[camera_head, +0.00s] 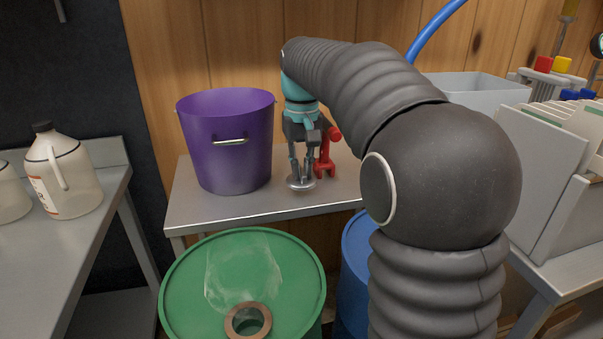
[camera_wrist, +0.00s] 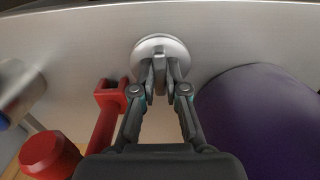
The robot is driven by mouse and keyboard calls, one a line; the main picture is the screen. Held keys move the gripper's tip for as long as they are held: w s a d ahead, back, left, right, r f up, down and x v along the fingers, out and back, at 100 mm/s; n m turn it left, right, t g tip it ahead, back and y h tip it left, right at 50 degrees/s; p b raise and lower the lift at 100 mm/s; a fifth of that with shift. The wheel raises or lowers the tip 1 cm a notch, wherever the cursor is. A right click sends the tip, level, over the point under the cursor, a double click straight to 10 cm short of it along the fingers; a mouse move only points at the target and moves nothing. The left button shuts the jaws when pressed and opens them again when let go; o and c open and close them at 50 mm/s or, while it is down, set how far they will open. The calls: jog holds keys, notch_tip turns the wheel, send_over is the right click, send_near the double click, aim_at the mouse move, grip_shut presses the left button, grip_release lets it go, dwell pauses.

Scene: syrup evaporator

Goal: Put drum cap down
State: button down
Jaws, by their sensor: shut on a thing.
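The drum cap (camera_head: 301,183) is a small round silvery disc at the metal table, between the purple bucket and a red tool. It also shows in the wrist view (camera_wrist: 160,44), with my fingertips closed at its middle. My gripper (camera_head: 301,172) points down and is shut on the cap. The cap is at or just above the table top (camera_head: 255,205); I cannot tell whether it touches. The green drum (camera_head: 185,285) stands in front of the table, with a brown ring around the opening (camera_head: 248,320) in its top.
The purple bucket (camera_head: 225,145) stands close left of my gripper. The red tool (camera_head: 325,160) stands close right, and shows left in the wrist view (camera_wrist: 105,120). A blue drum (camera_head: 354,270) is beside the green one. White jugs (camera_head: 62,175) stand on the left table.

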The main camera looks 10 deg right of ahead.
aim_at(302, 171)
jog(key=shift+f, duration=0.4)
jog(key=shift+f, duration=0.15)
jog(key=c, duration=1.2)
grip_release()
notch_tip(302, 171, up, 12)
jog(key=p, duration=0.1)
